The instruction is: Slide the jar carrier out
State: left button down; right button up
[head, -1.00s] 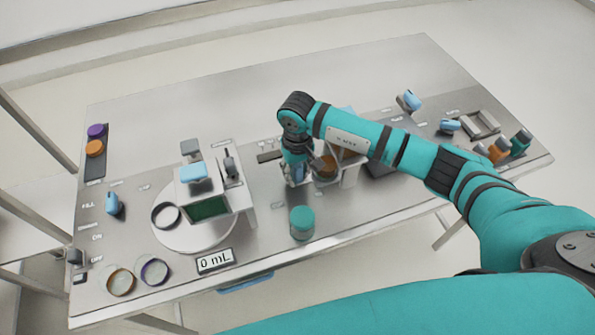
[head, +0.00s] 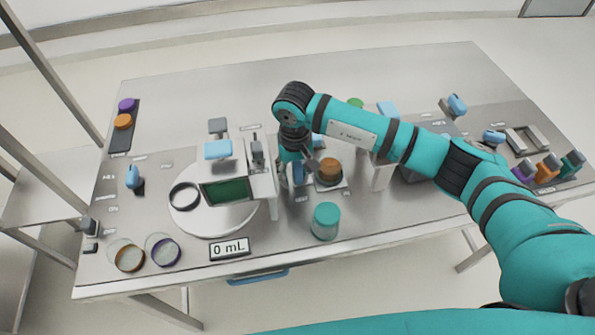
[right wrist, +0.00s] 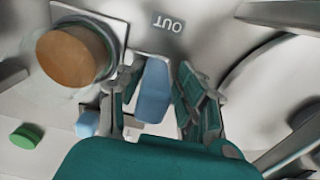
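The jar carrier (head: 343,185) is a small pale plate bearing an orange-lidded jar (head: 328,170). It sits left of a white stand (head: 381,175). In the right wrist view the orange lid (right wrist: 72,55) is at upper left. The fingers look closed in on the handle's two sides. In the head view my right gripper (head: 293,175) points down left of the jar, partly hidden by its own arm. My left gripper is not in view.
A teal-lidded jar (head: 325,220) stands close in front of the carrier. A round white plate with a green-screened device (head: 227,190) is to the left. A "0 mL" display (head: 230,248) lies at the front edge. Coloured lids (head: 546,170) and blue levers sit at right.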

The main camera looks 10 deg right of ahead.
dwell(0.4)
jog(key=shift+r, duration=0.2)
notch_tip(320, 180, up, 12)
jog(key=shift+d+f, duration=0.1)
jog(key=shift+f, duration=0.1)
dwell(0.5)
